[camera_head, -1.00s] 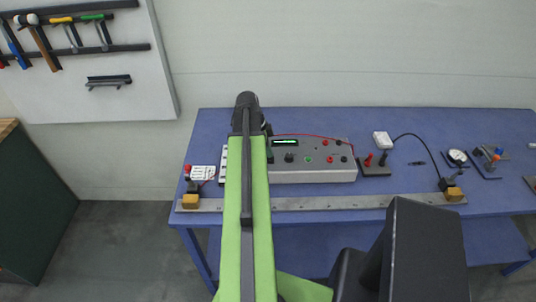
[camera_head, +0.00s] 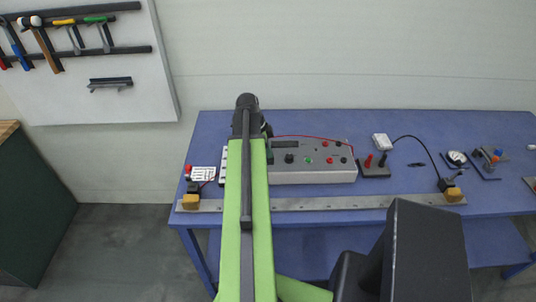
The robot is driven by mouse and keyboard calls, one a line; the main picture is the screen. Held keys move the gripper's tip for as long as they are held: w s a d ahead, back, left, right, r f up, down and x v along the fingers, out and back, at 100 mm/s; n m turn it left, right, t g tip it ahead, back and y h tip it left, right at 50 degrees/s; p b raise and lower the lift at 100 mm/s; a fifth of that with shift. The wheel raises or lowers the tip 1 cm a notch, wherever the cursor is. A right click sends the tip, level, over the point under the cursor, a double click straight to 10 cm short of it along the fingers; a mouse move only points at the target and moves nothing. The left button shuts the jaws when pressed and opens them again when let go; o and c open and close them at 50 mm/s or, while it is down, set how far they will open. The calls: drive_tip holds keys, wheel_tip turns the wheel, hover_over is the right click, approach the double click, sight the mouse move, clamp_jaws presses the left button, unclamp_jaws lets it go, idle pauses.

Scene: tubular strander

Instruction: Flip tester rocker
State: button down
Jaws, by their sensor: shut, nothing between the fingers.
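The tester is a grey box (camera_head: 310,177) on the blue bench, with a dark display (camera_head: 286,143), a black knob (camera_head: 289,158), a green button (camera_head: 309,160) and red ones on its top. Its left part is hidden behind my green arm, and I cannot make out the rocker. My gripper (camera_head: 266,131) is at the far end of the arm, over the tester's left rear part. Only a small dark piece of it shows beside the arm; the fingers look shut and empty, and contact with the tester cannot be told.
A long metal bar (camera_head: 330,202) with yellow end blocks lies along the front of the bench (camera_head: 420,120). A terminal block (camera_head: 374,170) with red and black posts stands right of the tester. A red wire runs behind it. A dial gauge (camera_head: 457,157) is further right.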

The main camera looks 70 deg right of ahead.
drive_tip(key=shift+s+a+f, duration=0.2)
drive_tip(key=shift+a+f, duration=0.25)
drive_tip(key=shift+a, duration=0.25)
drive_tip(key=shift+d+r+p, duration=0.15)
drive_tip(key=shift+r+p, duration=0.4)
drive_tip(key=shift+p, duration=0.15)
drive_tip(key=d+p+v, duration=0.2)
drive_tip(key=p+v, duration=1.1)
drive_tip(key=shift+d+r, duration=0.45)
drive_tip(key=shift+r, duration=0.05)
drive_tip(key=shift+w, duration=0.1)
